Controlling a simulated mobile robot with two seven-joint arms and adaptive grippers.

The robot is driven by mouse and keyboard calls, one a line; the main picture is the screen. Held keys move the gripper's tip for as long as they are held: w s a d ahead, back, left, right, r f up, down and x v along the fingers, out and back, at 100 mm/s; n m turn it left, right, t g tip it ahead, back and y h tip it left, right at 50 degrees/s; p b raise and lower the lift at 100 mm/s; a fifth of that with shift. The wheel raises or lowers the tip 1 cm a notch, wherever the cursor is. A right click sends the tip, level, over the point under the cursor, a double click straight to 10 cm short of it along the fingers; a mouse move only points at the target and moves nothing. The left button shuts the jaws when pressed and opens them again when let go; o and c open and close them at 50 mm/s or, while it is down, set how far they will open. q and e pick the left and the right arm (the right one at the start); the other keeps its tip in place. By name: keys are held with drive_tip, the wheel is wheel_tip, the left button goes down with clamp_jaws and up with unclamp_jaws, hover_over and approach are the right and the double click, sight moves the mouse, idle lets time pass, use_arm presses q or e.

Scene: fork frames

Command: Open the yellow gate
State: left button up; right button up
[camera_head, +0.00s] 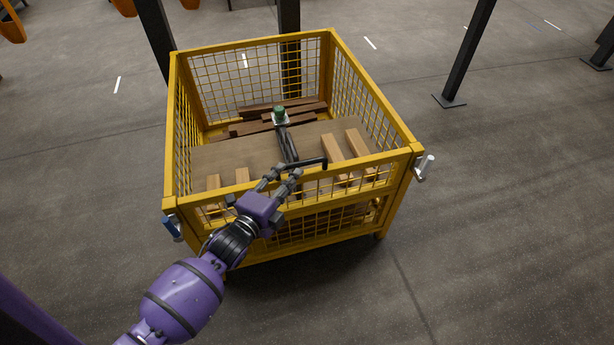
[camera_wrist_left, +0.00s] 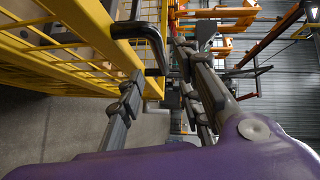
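The yellow gate (camera_head: 300,197) is the front mesh panel of a yellow wire crate and looks shut. A black bar handle (camera_head: 308,163) sits at its top rail. It also shows in the wrist view (camera_wrist_left: 139,30), fixed to the yellow frame. My left gripper (camera_head: 283,176) is at the top rail, just left of the handle. In the wrist view its fingers (camera_wrist_left: 165,82) are apart, with the bent end of the handle near the gap between their tips. I cannot tell whether they touch it. My right gripper is not in view.
The crate (camera_head: 250,40) holds a wooden board, brown planks and a dark tool with a green top (camera_head: 280,114). A blue latch (camera_head: 172,228) is at its front left corner, a grey one (camera_head: 424,166) at the front right. Dark posts stand behind.

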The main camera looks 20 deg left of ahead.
sight(301, 164)
use_arm(q)
drive_tip(key=shift+w, duration=0.5)
drive_tip(key=x, duration=0.7)
drive_tip(key=shift+w, duration=0.1)
clamp_jaws()
